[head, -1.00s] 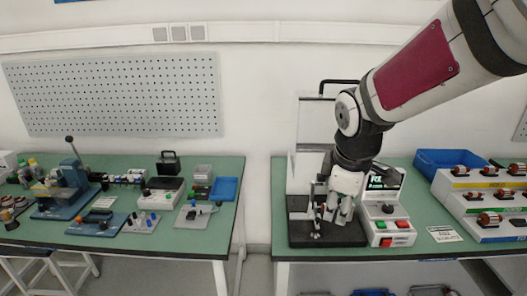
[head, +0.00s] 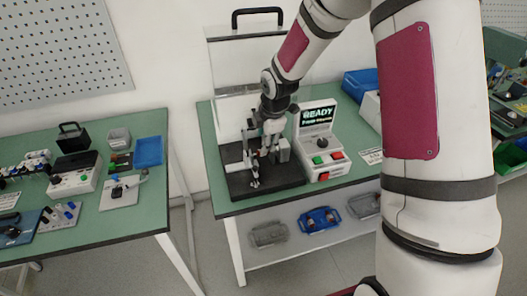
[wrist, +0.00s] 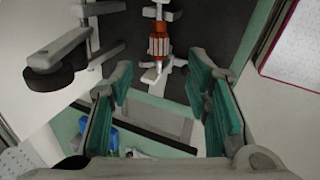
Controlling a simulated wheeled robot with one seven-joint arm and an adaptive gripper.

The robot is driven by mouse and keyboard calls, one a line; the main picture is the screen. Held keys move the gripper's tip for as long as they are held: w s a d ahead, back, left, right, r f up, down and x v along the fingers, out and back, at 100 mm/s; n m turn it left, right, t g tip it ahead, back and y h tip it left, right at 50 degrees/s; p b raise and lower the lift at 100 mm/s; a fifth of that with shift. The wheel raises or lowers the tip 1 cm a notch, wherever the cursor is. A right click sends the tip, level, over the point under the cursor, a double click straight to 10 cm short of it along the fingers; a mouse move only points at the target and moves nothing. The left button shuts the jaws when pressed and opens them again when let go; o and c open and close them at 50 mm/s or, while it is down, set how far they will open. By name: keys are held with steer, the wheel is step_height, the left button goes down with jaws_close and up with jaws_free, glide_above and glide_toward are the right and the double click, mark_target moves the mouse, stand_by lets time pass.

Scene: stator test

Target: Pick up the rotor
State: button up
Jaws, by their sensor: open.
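The rotor (wrist: 159,42) shows in the wrist view, with an orange-copper winding and a shaft. It sits in a light metal fixture (wrist: 153,73) above a black base, at the top middle of the picture. My gripper (wrist: 158,92) is open and empty, its green-padded fingers apart on either side below the rotor, not around it. In the head view my gripper (head: 262,150) is low over the black base (head: 268,184) of the test stand. There the arm and fixture parts crowd together, and I cannot make out the rotor clearly.
A test unit (head: 318,142) with a READY screen and green and red buttons stands just right of the stand. A clear panel (head: 232,75) rises behind. In the wrist view a dark round part on an arm (wrist: 48,78) is at left. Trays (head: 319,219) lie on the lower shelf.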

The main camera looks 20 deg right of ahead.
steer(key=shift+p+x, duration=0.35)
steer(key=shift+x, duration=3.35)
steer(key=shift+d, duration=0.15)
steer(key=shift+c, duration=0.3)
jaws_close()
